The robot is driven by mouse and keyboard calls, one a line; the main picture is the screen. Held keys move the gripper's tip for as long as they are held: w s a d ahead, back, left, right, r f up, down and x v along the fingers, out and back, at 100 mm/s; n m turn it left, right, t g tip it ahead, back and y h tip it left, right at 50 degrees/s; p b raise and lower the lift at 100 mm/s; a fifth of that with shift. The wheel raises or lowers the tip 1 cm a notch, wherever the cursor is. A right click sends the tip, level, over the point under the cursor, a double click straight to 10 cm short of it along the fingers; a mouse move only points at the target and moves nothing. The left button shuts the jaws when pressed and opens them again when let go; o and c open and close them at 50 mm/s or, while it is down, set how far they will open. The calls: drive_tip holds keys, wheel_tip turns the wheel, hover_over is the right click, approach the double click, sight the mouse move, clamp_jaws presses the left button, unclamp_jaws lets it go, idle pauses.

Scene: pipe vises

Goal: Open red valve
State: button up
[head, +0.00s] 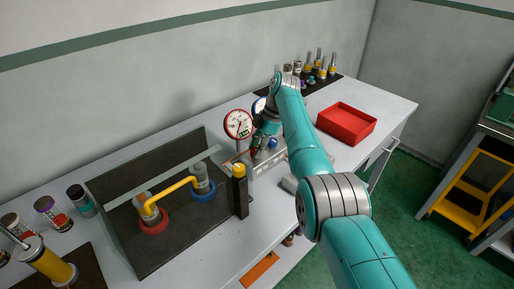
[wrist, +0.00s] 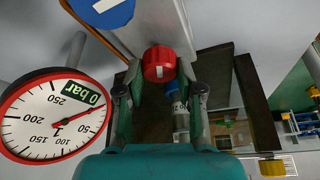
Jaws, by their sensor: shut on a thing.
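The red valve (wrist: 158,63) is a round red knob with a pale mark on its face, in the upper middle of the wrist view. My gripper (wrist: 160,74) has its two fingers on either side of the knob and is shut on it. In the head view my gripper (head: 260,146) is at the valve block (head: 268,168) on the bench, and it largely hides the red knob. A red-rimmed gauge (wrist: 55,115) is left of my gripper in the wrist view and its display reads 0 bar. The same gauge (head: 238,124) stands behind the block.
A dark open box (head: 125,250) with yellow pipe (head: 178,189) stands left, beside a yellow-topped post (head: 239,190). A red tray (head: 347,123) lies right, with bottles behind it.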

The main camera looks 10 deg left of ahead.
idle(0.4)
drive_tip(key=o, duration=1.2)
drive_tip(key=shift+c, duration=0.2)
drive_tip(key=v, duration=1.2)
